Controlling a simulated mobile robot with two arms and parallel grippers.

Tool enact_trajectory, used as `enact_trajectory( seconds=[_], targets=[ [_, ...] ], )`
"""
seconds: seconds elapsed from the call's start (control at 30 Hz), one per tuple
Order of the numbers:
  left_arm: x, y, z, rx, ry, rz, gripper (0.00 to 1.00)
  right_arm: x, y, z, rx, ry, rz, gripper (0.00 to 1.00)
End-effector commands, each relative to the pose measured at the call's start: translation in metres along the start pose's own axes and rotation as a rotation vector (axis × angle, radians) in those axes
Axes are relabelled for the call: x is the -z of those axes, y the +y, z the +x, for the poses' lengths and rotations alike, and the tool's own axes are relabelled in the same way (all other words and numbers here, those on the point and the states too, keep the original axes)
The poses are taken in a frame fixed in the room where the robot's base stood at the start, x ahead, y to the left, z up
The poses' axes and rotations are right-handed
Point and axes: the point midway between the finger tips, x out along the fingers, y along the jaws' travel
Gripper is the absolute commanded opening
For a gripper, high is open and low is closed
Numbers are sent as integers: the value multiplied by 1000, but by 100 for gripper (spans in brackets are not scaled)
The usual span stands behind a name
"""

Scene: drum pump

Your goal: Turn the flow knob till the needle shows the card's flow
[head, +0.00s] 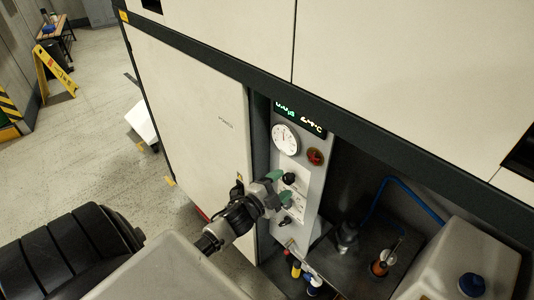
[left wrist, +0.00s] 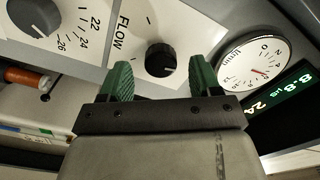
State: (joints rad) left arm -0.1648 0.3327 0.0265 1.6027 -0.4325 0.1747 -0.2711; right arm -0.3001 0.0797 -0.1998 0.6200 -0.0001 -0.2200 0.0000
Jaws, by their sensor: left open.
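The black flow knob (left wrist: 160,57) sits on a white plate marked FLOW in the left wrist view; in the head view it is the upper knob (head: 289,178). My left gripper (head: 282,187) is open in front of it. In the left wrist view its green fingertips (left wrist: 160,80) stand either side of and short of the knob, with a gap. The round white gauge (left wrist: 255,65) has a thin red needle; its exact reading is too small to tell. The gauge (head: 286,138) is above the knob in the head view. I cannot make out the card. My right gripper is not in view.
A lit display (head: 299,117) and a red button (head: 315,157) are near the gauge. A larger grey knob (left wrist: 35,15) with a numbered scale adjoins the flow plate. A cabinet door (head: 200,110) is left of the panel; bottles and a blue hose (head: 410,190) are right.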

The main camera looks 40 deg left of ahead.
Motion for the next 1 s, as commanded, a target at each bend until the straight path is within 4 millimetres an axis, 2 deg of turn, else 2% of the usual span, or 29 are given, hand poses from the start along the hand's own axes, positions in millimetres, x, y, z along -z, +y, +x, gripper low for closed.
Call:
enact_trajectory(
  seconds=[0.2, 0.43, 0.6, 1.0],
  targets=[
    [-2, 3, -45, -3, -1, 0, 63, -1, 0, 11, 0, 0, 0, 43],
    [-1, 2, -77, -2, -1, 0, 63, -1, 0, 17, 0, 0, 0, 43],
    [0, 0, -86, 0, 0, 0, 63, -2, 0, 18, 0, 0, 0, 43],
    [0, 0, -86, 0, 0, 0, 63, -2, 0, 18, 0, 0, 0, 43]
  ],
)
